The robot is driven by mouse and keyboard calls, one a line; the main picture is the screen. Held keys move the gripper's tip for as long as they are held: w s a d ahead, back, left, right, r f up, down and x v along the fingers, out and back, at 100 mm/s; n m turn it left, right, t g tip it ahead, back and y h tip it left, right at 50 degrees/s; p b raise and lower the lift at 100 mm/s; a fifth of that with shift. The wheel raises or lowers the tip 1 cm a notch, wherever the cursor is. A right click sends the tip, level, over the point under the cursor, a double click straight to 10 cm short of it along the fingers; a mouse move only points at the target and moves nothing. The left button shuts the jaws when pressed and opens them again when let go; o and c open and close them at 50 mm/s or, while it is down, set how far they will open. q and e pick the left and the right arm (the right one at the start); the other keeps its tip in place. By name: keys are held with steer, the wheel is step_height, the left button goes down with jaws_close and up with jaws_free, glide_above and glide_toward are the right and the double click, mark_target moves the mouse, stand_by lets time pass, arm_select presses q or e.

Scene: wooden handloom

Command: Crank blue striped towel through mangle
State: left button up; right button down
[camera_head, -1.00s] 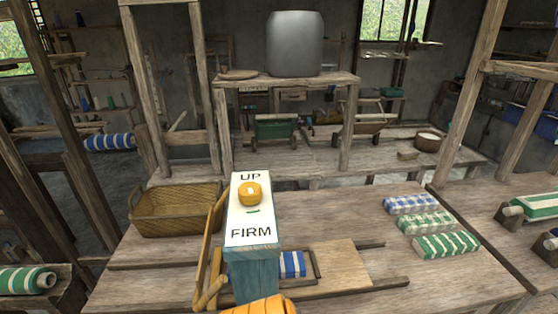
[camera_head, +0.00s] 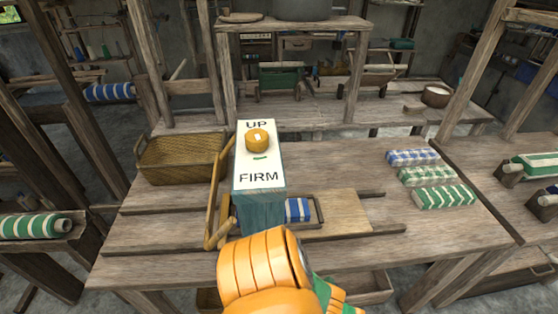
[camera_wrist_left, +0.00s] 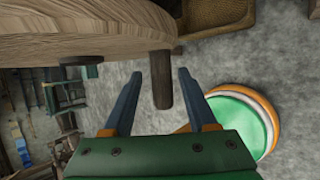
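The mangle (camera_head: 259,212) is a teal block on the workbench, its white top marked UP and FIRM with an orange knob (camera_head: 257,139). Blue-and-white striped cloth (camera_head: 297,209) shows in a small dark frame at its right; the mangle hides part. A yellow wooden crank-like bar (camera_head: 216,238) stands at its left. In the left wrist view my left gripper (camera_wrist_left: 160,72) is open, its blue fingers on either side of a dark wooden peg (camera_wrist_left: 163,88), apart from it. The peg hangs by a rounded wooden piece (camera_wrist_left: 90,30). My right gripper is not in view.
A wicker basket (camera_head: 180,158) stands left of the mangle. A blue checked roll (camera_head: 412,157) and green striped rolls (camera_head: 444,197) lie on the right of the workbench (camera_head: 400,255). A bare board (camera_head: 345,212) lies right of the mangle. Timber posts flank the bench.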

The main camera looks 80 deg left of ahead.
arm_select(q)
steer(key=w, duration=0.1)
steer(key=w+d+r, duration=0.1)
steer(key=w+d, duration=0.1)
steer(key=shift+w+r, duration=0.35)
steer(key=shift+r, duration=0.05)
steer(key=p+v, duration=0.1)
steer(key=v, duration=0.6)
steer(key=shift+c, duration=0.2)
